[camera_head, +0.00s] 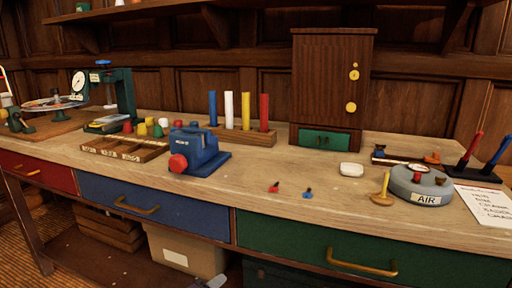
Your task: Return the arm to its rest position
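A blue vise-like block (203,155), a wooden rack of coloured rods (240,134), a brown cabinet (330,80) and a grey round AIR device (420,185) stand on the bench. Drawers (150,205) line its front. The bench's front middle is mostly clear, with two small pegs.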

